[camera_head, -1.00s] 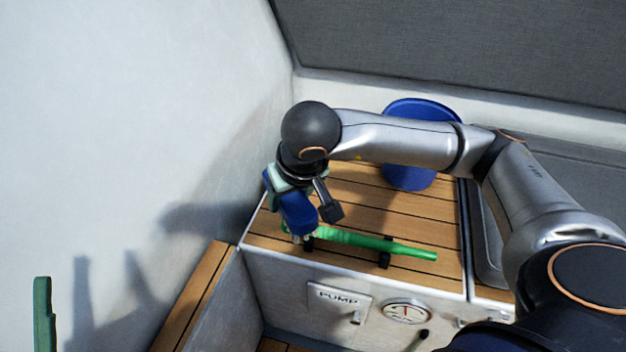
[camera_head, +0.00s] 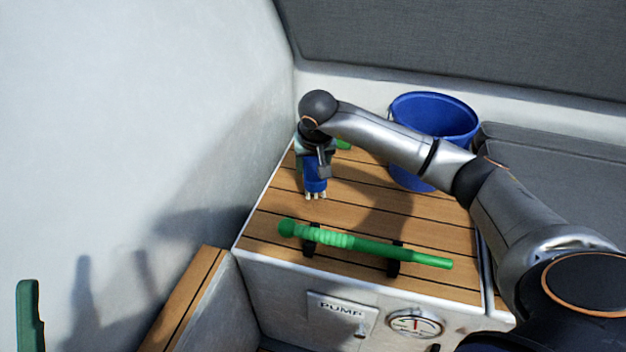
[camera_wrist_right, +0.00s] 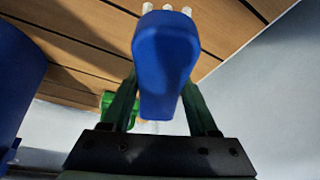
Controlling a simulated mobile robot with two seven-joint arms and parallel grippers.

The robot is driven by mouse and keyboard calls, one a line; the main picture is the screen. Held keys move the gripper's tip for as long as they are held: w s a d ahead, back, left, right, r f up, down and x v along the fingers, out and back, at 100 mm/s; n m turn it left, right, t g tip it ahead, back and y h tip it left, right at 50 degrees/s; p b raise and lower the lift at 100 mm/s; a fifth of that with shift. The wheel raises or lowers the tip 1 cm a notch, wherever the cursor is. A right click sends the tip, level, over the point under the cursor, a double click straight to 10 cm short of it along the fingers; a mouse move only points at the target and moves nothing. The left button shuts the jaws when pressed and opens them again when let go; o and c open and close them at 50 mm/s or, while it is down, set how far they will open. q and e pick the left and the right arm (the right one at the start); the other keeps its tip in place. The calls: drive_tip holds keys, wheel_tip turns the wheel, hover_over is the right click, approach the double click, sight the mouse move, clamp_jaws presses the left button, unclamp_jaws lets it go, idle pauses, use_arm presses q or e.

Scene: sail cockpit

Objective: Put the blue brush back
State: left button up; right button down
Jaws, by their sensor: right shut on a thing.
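The blue brush (camera_head: 315,178) is in my right gripper (camera_head: 317,158), above the far left part of the slatted wooden top. Its pale bristles point down. I cannot tell whether they touch the wood. In the right wrist view the brush's rounded blue end (camera_wrist_right: 166,60) shows between the two green fingers of my right gripper (camera_wrist_right: 160,95), which are shut on it. A green finger of my left gripper (camera_head: 30,315) shows at the lower left edge of the head view. Its other finger is out of view.
A green pump handle (camera_head: 370,245) lies in black clips along the front of the wooden top (camera_head: 265,232). A blue bucket (camera_head: 434,115) stands at the back right. A small green thing (camera_wrist_right: 108,100) lies beyond the brush. A white wall rises at the left.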

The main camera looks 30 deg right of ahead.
drive_tip(key=shift+w+d+f, duration=0.3)
drive_tip(key=shift+w+f, duration=0.05)
drive_tip(key=shift+f, duration=0.15)
wheel_tip(320, 180, down, 3)
drive_tip(key=shift+a+r+b, duration=0.1)
drive_tip(key=shift+b, duration=0.85)
drive_tip(key=shift+f, duration=0.2)
drive_tip(key=shift+c, duration=0.8)
unclamp_jaws()
